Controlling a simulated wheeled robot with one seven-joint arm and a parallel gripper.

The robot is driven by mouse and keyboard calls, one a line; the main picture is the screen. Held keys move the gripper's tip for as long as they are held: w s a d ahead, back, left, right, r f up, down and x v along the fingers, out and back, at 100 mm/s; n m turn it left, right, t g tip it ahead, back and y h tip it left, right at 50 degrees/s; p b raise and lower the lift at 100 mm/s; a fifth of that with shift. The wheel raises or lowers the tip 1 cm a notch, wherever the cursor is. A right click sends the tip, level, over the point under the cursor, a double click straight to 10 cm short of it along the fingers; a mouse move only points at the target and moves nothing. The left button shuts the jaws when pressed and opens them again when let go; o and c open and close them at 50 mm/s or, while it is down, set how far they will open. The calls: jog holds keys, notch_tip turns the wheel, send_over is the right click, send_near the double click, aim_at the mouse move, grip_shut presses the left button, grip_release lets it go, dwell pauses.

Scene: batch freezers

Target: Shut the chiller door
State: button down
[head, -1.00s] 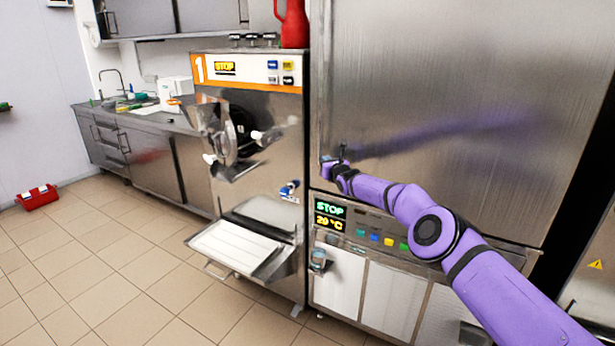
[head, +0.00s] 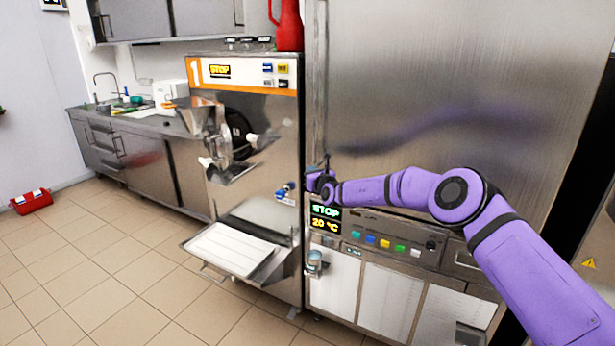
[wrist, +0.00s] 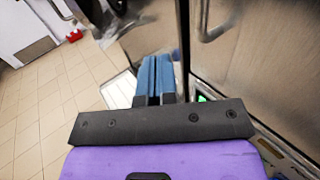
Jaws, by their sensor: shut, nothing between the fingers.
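The chiller door (head: 440,90) is the large brushed-steel panel filling the right of the head view. It looks flush or nearly flush with its cabinet; I cannot tell whether a small gap remains. The door (wrist: 265,65) also fills the right of the wrist view, with a curved metal handle (wrist: 206,25) near its left edge. My gripper (head: 318,170) is at the door's lower left corner, above the control panel. In the wrist view its blue fingers (wrist: 153,80) are together with nothing between them, left of the door and apart from the handle.
A batch freezer (head: 250,130) with an orange-edged panel stands close to the left, its white tray (head: 232,248) sticking out in front. The chiller's control panel (head: 385,240) shows STOP and 20 °C. Tiled floor at the left is mostly open, with a red box (head: 31,201).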

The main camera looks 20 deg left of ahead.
jog(key=s+r+n+g+y, duration=0.25)
jog(key=s+r+n, duration=0.35)
jog(key=r, duration=0.4)
jog(key=s+r+n+g+y, duration=0.2)
jog(key=s+r+n+y, duration=0.2)
jog(key=s+r+n, duration=0.5)
jog(key=s+d+r+n+g+h, duration=0.2)
jog(key=s+d+r+n+g, duration=0.4)
jog(key=s+d+r+n, duration=0.35)
jog(key=s+d+f+n+h, duration=0.1)
jog(key=s+d+h, duration=0.4)
jog(key=s+d, duration=0.7)
jog(key=s+d+f+n+t+h, duration=0.1)
jog(key=s+d+h, duration=0.4)
jog(key=s+d, duration=0.8)
jog(key=s+d+f+n+t+h, duration=0.1)
jog(key=s+d+h, duration=0.5)
jog(key=s+d, duration=0.6)
jog(key=d, duration=1)
jog(key=shift+s, duration=0.4)
jog(key=shift+f+n, duration=0.1)
jog(key=shift+n, duration=0.15)
